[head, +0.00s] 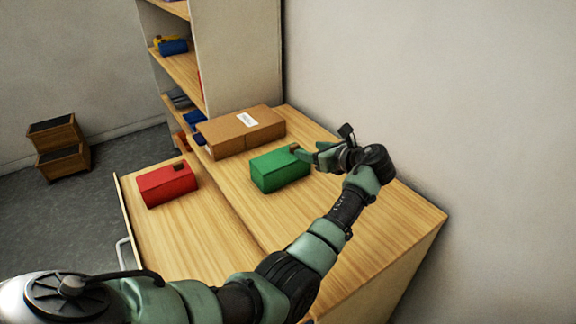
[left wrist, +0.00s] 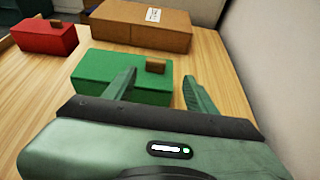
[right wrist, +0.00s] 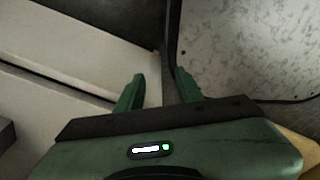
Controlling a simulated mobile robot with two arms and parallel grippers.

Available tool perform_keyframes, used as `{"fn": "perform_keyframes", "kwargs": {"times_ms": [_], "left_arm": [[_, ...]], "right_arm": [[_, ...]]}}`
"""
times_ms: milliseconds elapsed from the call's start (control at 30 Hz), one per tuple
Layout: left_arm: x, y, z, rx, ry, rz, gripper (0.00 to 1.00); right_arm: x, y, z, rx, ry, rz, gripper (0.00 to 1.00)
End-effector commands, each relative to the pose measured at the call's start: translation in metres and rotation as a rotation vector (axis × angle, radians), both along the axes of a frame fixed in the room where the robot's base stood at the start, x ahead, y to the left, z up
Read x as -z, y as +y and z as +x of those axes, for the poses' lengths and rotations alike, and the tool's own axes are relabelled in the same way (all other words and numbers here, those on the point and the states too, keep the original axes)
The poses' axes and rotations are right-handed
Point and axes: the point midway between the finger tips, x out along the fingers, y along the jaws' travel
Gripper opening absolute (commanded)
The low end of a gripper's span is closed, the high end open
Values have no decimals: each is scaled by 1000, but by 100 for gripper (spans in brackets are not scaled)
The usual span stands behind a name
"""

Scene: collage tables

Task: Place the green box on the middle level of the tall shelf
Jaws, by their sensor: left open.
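The green box (head: 279,171) lies on the wooden table, right of a red box. It has a small brown knob on its top, near the right end. My left gripper (head: 306,156) is open at the right end of the green box. In the left wrist view the green box (left wrist: 115,75) lies just ahead of the spread fingers (left wrist: 160,85), with the knob between them. Whether they touch is unclear. The tall shelf (head: 183,70) stands at the back left; its middle board holds blue and yellow things. My right gripper (right wrist: 160,90) shows only in its own wrist view, open and empty.
A brown cardboard box (head: 240,134) with a white label lies behind the green box. The red box (head: 167,183) lies to the left. Brown stacked bins (head: 60,150) stand on the floor. A wall bounds the right side. The table's front right is clear.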

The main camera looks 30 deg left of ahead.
Motion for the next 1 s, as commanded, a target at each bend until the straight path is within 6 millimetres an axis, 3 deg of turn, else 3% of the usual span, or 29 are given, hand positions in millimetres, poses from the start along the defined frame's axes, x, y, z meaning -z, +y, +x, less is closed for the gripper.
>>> {"fn": "perform_keyframes", "kwargs": {"times_ms": [367,533,767,1000], "left_arm": [[17,45,20,-4,2,2,56],[24,59,26,-4,1,2,56],[25,60,26,-4,1,2,56],[25,60,26,-3,0,2,0]], "right_arm": [[-6,-1,-33,1,44,-2,36],[-5,-1,-25,1,34,-2,36],[-6,0,-11,2,14,-1,36],[-6,-1,-12,2,15,-1,36]]}}
